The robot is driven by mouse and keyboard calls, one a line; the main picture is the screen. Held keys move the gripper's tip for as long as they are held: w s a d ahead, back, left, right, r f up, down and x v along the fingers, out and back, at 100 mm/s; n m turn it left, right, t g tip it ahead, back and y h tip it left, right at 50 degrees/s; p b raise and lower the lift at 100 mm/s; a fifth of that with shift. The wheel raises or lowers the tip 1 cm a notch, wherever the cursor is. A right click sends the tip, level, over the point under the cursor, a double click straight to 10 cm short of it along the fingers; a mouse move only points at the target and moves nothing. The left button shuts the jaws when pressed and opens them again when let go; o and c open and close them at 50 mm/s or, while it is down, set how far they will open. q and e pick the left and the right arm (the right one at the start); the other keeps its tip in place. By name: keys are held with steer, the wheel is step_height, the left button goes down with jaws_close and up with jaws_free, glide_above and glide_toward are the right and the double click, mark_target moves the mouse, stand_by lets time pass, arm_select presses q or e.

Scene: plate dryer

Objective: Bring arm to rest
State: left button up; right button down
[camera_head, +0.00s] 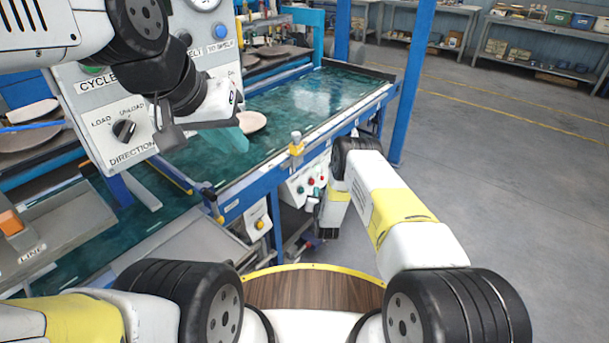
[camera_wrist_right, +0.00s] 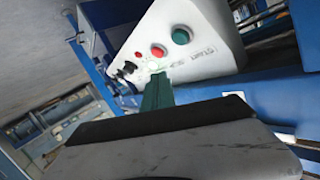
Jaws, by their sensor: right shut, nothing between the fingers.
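My right arm reaches forward and bends down at the wrist in the head view. My right gripper (camera_wrist_right: 157,92) shows in the right wrist view as green fingers shut together with nothing between them. They point at a white button box (camera_wrist_right: 185,40); I cannot tell whether they touch it. In the head view this box (camera_head: 292,190) is beside my right wrist on the machine's side. My left arm comes in from the upper left. My left gripper (camera_head: 229,139) has teal fingers pointing down over the teal belt, in front of the control panel's lower right side. Its finger gap is unclear.
The control panel (camera_head: 135,90) with a direction knob (camera_head: 124,130) stands close to my left arm. A plate (camera_head: 251,122) lies on the teal belt (camera_head: 310,95). A blue post (camera_head: 410,85) rises at right. The grey floor (camera_head: 500,160) on the right is clear.

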stand_by(0.6)
steer(key=w+d+r+g, duration=0.1)
steer(key=w+r, duration=0.2)
steer(key=r, duration=0.7)
steer(key=w+d+r+g, duration=0.1)
steer(key=w+d+r, duration=0.15)
steer(key=r, duration=0.75)
steer(key=s+d+r+g, duration=0.15)
steer(key=s+r, duration=0.25)
steer(key=r, duration=0.6)
steer(key=s+d+r+g, duration=0.15)
steer(key=s+r, duration=0.25)
steer(key=r, duration=0.6)
steer(key=s+d+r+n, duration=0.1)
steer(key=s+d+r, duration=0.2)
steer(key=s+r, duration=0.6)
steer(key=s+d+r+g, duration=0.1)
steer(key=s+d+g, duration=0.1)
steer(key=s, duration=1.5)
steer(key=s+d+r+n+g, duration=0.1)
steer(key=s+r+g, duration=0.1)
steer(key=s, duration=1.5)
steer(key=shift+d, duration=0.35)
